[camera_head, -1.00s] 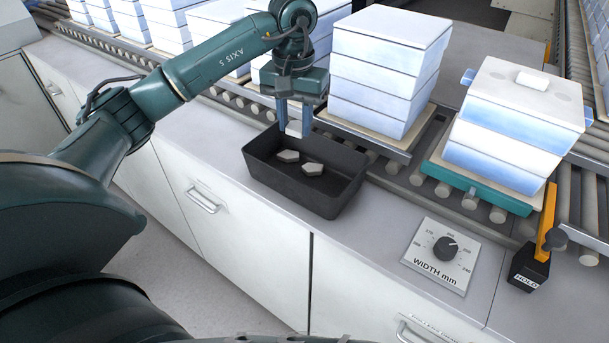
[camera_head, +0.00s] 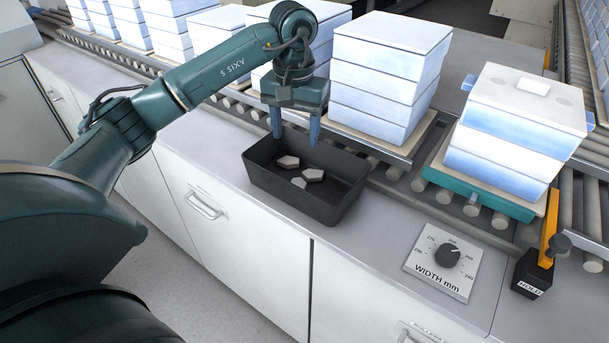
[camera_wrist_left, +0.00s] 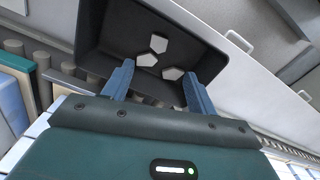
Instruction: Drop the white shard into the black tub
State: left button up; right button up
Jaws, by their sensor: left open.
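The black tub (camera_head: 303,201) stands on the grey counter in front of the roller conveyor. Several pale shards (camera_head: 313,174) lie on its floor, close together; they also show in the left wrist view (camera_wrist_left: 172,73). I cannot tell for sure which of them is the white shard. My left gripper (camera_head: 294,140) is above the back part of the tub, pointing down. Its two blue fingers are spread apart with nothing between them, and they also show in the left wrist view (camera_wrist_left: 157,80). My right gripper is not in view.
Stacks of white-blue blocks (camera_head: 385,75) stand on the roller conveyor behind the tub. Another stack (camera_head: 505,130) on a teal pallet stands at the right. A WIDTH dial plate (camera_head: 443,262) and a HOLD lever (camera_head: 535,265) are on the counter. The counter between tub and dial is clear.

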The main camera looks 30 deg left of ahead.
pick_arm(q)
notch_tip(320, 180, up, 13)
jog(key=p, duration=0.1)
jog(key=shift+p, duration=0.4)
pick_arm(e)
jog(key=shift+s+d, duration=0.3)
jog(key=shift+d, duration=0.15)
pick_arm(q)
jog(key=shift+s+f, duration=0.1)
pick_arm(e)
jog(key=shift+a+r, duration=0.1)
